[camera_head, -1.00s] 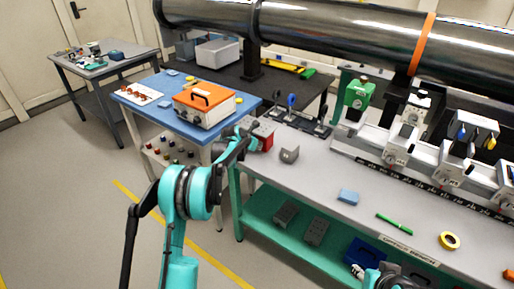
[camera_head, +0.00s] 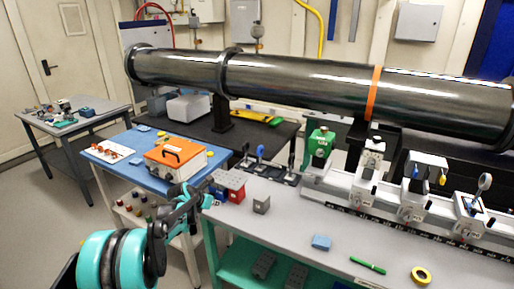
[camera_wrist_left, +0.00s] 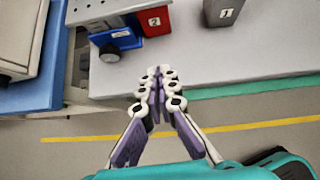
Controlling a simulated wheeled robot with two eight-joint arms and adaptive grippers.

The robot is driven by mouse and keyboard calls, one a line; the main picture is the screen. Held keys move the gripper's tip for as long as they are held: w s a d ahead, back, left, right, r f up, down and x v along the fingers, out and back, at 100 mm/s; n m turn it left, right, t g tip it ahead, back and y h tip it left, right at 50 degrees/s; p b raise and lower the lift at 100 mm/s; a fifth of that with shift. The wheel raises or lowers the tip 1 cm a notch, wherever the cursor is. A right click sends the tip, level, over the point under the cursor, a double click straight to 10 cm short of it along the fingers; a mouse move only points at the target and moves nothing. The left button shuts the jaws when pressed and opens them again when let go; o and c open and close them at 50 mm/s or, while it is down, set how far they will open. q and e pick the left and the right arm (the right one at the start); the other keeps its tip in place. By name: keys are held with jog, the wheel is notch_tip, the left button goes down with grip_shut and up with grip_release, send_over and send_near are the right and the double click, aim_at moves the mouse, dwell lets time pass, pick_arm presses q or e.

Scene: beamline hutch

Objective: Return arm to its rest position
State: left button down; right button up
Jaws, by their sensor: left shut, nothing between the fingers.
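My left arm comes in from the lower left in the head view. Its gripper (camera_head: 203,190) is by the near left corner of the grey optics bench (camera_head: 300,215). In the left wrist view the gripper (camera_wrist_left: 160,74) has its fingertips together with nothing between them, over the bench's front edge and the floor. A red and blue block with a grey perforated top (camera_head: 228,180) lies just beyond it on the bench; it also shows in the left wrist view (camera_wrist_left: 152,22). A grey block (camera_head: 261,204) stands to its right. My right gripper is not in view.
A blue-topped cart (camera_head: 130,165) with an orange case (camera_head: 175,153) stands left of the bench. A long dark beam pipe (camera_head: 290,78) runs behind. Floor at left is clear.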

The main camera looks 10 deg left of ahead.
pick_arm(q)
jog(key=s+d+r+m+g+y, duration=0.1)
jog(key=s+d+r+m, duration=0.35)
jog(key=s+m, duration=0.35)
jog(key=s+d+r+m, duration=0.3)
jog(key=s+r+m, duration=0.3)
jog(key=s, duration=0.5)
jog(key=s+d+f+m, duration=0.1)
jog(key=s+f+m, duration=0.1)
jog(key=s+m, duration=0.7)
jog(key=s+d+f+m+y, duration=0.1)
jog(key=s+f+m, duration=0.2)
jog(key=s+m, duration=0.6)
jog(key=s, duration=0.4)
jog(key=shift+s+d+f+m, duration=0.15)
jog(key=shift+s+d+m, duration=0.15)
jog(key=shift+d, duration=0.1)
